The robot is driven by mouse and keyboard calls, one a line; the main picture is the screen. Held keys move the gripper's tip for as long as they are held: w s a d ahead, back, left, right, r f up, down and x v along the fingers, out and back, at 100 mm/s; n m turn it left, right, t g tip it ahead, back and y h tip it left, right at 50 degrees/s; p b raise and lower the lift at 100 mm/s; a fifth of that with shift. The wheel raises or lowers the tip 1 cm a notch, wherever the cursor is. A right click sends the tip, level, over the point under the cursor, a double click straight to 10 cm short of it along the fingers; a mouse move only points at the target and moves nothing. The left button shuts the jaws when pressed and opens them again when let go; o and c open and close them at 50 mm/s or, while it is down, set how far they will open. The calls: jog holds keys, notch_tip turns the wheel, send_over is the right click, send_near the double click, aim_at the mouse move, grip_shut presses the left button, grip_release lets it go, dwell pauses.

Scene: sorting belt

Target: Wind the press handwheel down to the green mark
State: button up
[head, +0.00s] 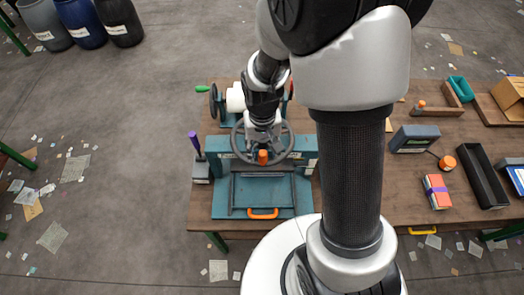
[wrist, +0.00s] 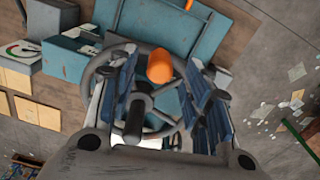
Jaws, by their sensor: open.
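The teal press (head: 262,196) stands on the table, with its grey handwheel (head: 237,141) lying flat on top. The wheel's orange knob (head: 263,158) points up on the side near me. My gripper (head: 262,138) is over the wheel, pointing down, largely hidden by its own wrist. In the wrist view my open gripper (wrist: 165,80) has one finger on each side of the orange knob (wrist: 159,66); I cannot tell whether either touches it. The wheel's dark hub (wrist: 138,112) shows between the fingers. I cannot make out the green mark.
A purple-handled lever (head: 195,146) stands left of the press. A reel machine (head: 236,97) is behind it. A grey device (head: 415,138), a red block stack (head: 437,191) and a black tray (head: 481,177) lie right. An orange handle (head: 263,213) sits at the press front.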

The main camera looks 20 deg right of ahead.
aim_at(263, 152)
jog(key=shift+f, duration=1.65)
grip_shut()
